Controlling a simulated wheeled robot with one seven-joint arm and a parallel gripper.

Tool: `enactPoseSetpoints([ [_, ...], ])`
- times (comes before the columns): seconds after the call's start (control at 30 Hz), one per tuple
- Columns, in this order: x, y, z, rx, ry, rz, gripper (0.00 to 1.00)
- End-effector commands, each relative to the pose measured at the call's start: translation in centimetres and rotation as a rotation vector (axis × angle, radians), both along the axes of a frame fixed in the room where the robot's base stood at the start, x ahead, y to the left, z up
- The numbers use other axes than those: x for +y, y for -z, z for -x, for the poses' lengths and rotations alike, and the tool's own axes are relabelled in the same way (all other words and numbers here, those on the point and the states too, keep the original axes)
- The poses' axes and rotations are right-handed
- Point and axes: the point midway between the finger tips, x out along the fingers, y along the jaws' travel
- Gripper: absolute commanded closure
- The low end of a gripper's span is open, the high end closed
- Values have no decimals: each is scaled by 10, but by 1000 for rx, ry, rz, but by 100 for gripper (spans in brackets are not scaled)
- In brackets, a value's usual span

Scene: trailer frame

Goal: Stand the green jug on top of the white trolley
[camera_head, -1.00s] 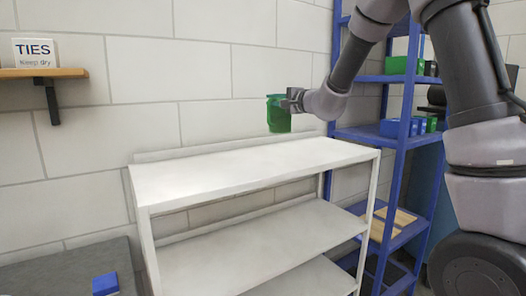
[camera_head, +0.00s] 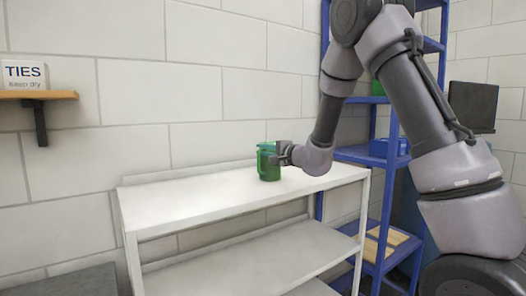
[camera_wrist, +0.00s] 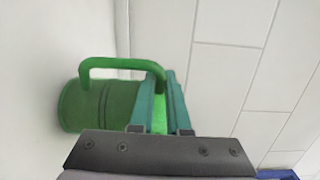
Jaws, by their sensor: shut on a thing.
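The green jug (camera_head: 268,162) is upright at the white trolley's top shelf (camera_head: 190,198), towards its back right part. Its base looks level with the shelf surface; I cannot tell for certain whether it touches. My gripper (camera_head: 281,155) is at the jug's right side, shut on it. In the wrist view the green jug (camera_wrist: 98,105) lies across the left of the picture, its handle loop on the upper side, and the teal fingers of my gripper (camera_wrist: 161,100) are closed on a green part of it.
The trolley's top is otherwise bare, and a lower shelf (camera_head: 245,262) is empty. A blue rack (camera_head: 385,160) with bins stands right of the trolley. A wooden wall shelf (camera_head: 40,95) holds a box marked TIES (camera_head: 24,75). A grey surface (camera_head: 65,281) is at lower left.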

Motion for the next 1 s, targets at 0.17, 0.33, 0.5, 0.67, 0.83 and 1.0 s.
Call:
enactPoseSetpoints([
  [0.17,0,3,0,0,0,0,66],
  [0.33,0,3,0,0,0,0,55],
  [0.5,0,2,0,0,0,0,55],
  [0.67,-7,-1,7,1,2,-1,55],
  [0.83,-30,-1,32,1,3,-1,55],
  [1.0,-55,-2,60,0,3,-1,55],
])
